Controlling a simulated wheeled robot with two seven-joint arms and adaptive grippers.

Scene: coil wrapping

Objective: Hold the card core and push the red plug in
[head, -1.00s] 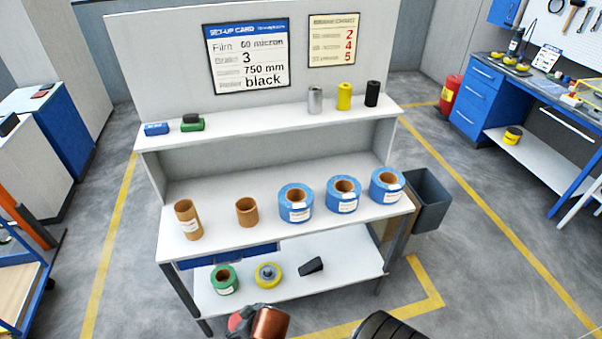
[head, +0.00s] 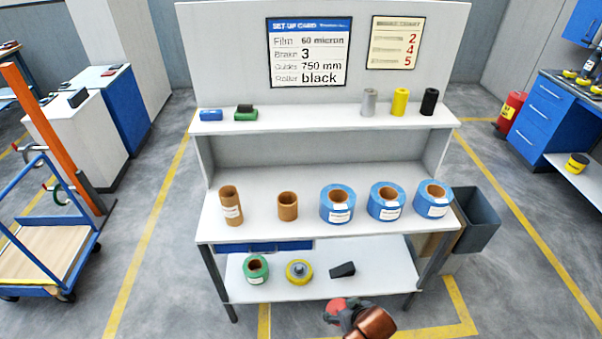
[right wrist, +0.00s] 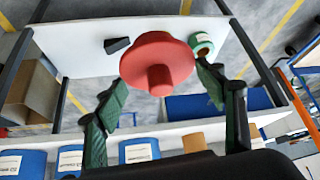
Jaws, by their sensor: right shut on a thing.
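My right gripper (head: 338,311) is shut on the red plug (head: 335,303), low in the head view in front of the bench. In the right wrist view the red plug (right wrist: 157,62) sits between the green fingers, a wide disc with a narrower stub facing the camera. Two brown card cores stand upright on the bench top: a taller one with a white label (head: 231,207) and a shorter plain one (head: 287,206). Both are open at the top, and the plug is well apart from them. My left gripper is out of view.
Several blue rolls (head: 337,205) stand right of the cores. The lower shelf (head: 375,285) holds a green roll (head: 255,269), a yellow roll (head: 299,272) and a black wedge (head: 342,270). A grey bin (head: 478,222) stands at the right. The bench top's front strip is clear.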

